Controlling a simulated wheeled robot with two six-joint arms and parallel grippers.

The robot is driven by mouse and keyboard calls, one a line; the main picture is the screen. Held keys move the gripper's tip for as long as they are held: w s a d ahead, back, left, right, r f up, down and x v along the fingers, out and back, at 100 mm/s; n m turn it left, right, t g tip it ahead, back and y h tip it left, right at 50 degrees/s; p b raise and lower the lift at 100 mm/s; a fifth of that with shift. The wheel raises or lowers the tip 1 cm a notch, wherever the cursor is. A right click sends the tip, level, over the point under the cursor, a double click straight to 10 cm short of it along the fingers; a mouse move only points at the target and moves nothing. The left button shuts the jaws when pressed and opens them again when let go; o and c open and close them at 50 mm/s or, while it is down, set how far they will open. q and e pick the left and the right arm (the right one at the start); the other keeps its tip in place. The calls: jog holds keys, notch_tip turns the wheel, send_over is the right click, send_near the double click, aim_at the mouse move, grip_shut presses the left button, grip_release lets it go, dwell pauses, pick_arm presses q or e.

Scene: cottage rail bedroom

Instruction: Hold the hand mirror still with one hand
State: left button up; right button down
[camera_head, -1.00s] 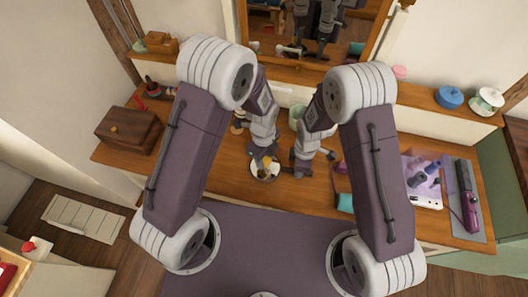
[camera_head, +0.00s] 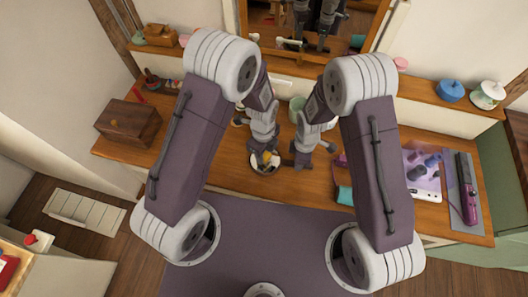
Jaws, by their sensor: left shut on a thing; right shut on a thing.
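A small round pale disc with a dark rim (camera_head: 257,166) shows on the dressing table, just below my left gripper (camera_head: 265,153). It may be the hand mirror or a dish; I cannot tell. A yellowish patch shows over it at the fingertips. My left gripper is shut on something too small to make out. My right gripper (camera_head: 302,161) is close beside it on the right, low over the table. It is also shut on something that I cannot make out. The fingertips of both are partly hidden by my wrists.
A wooden box (camera_head: 128,122) stands at the table's left end. A teal item (camera_head: 345,195), a lilac tray (camera_head: 423,176) and a purple tool (camera_head: 466,190) lie to the right. A wall mirror (camera_head: 315,18) and a shelf with lidded pots (camera_head: 450,91) are behind. Clear wood (camera_head: 225,176) shows in front.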

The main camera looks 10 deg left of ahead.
aim_at(276, 160)
pick_arm(q)
jog(key=shift+f, duration=0.8)
jog(key=shift+d+r, duration=0.1)
jog(key=shift+d, duration=1.95)
jog(key=shift+d+r, duration=0.1)
jog(key=shift+r, duration=0.05)
jog(key=shift+w+a, duration=0.1)
jog(key=shift+a, duration=0.15)
jog(key=shift+a+r, duration=0.1)
jog(key=shift+a, duration=1.8)
jog(key=shift+w+f, duration=0.2)
jog(key=shift+d+f, duration=0.15)
jog(key=shift+d, duration=2)
grip_shut()
jog(key=shift+w, duration=0.1)
